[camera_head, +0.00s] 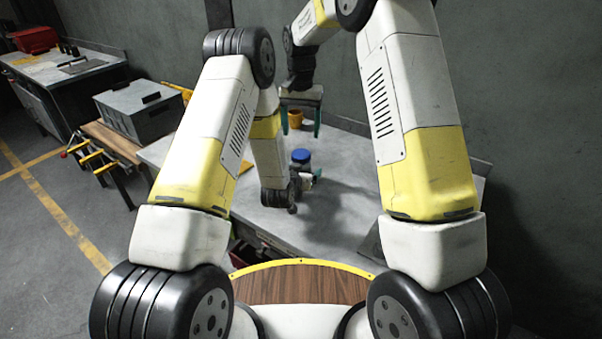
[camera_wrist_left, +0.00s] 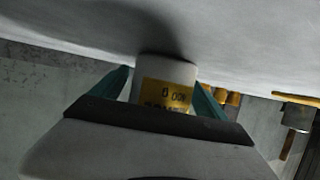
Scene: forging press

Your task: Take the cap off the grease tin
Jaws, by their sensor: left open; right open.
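The grease tin's blue cap (camera_head: 301,155) shows on top of the tin in the head view, on the grey table; little of the body below it shows there. In the left wrist view, the white tin (camera_wrist_left: 165,72) with a yellow label stands between my left gripper's teal fingers (camera_wrist_left: 161,78). The fingers are open, one on each side; contact cannot be told. The cap is hidden in that view.
A small orange cup (camera_head: 295,118) shows between the right gripper's fingers; whether it is between or behind them is unclear. A grey crate (camera_head: 140,108) stands on a wooden bench at left. A wall bounds the table (camera_head: 345,215) behind.

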